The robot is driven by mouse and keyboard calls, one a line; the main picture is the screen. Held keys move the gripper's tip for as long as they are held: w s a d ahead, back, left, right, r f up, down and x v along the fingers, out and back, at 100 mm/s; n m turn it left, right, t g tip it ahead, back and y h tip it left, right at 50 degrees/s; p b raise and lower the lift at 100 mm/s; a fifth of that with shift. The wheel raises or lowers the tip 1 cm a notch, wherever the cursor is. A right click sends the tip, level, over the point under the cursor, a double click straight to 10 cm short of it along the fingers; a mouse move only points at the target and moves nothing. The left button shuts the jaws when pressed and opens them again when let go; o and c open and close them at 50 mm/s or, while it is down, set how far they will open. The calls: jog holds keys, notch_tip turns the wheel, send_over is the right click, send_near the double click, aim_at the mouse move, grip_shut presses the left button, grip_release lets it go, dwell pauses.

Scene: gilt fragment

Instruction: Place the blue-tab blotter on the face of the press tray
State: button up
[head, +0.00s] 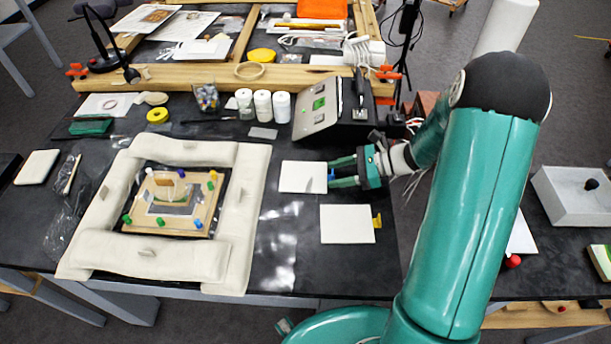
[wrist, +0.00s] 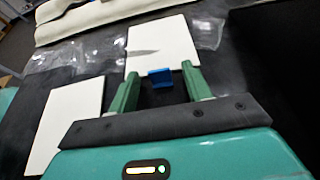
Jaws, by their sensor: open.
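The blue-tab blotter (head: 302,177) is a flat white square on the black table; its blue tab sticks out on the right. My gripper (head: 332,174) is open, with its fingers pointing at that tab. In the wrist view the blue tab (wrist: 160,77) sits between the fingertips (wrist: 158,80), apart from both, and the white sheet (wrist: 165,42) lies beyond. A wooden tray with coloured pegs (head: 170,203) lies inside a cream padded frame to the left; a low white open box (head: 575,200) stands far right. I cannot tell surely which is the press tray.
A yellow-tab white blotter (head: 347,225) lies just nearer; it also shows left in the wrist view (wrist: 70,122). The cream padded frame (head: 246,190) rises left. White jars (head: 263,105) and a sloped control box (head: 318,104) stand behind. Clear plastic lies beside the blotter.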

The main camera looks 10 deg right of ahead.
jog(key=shift+a, duration=0.1)
grip_shut()
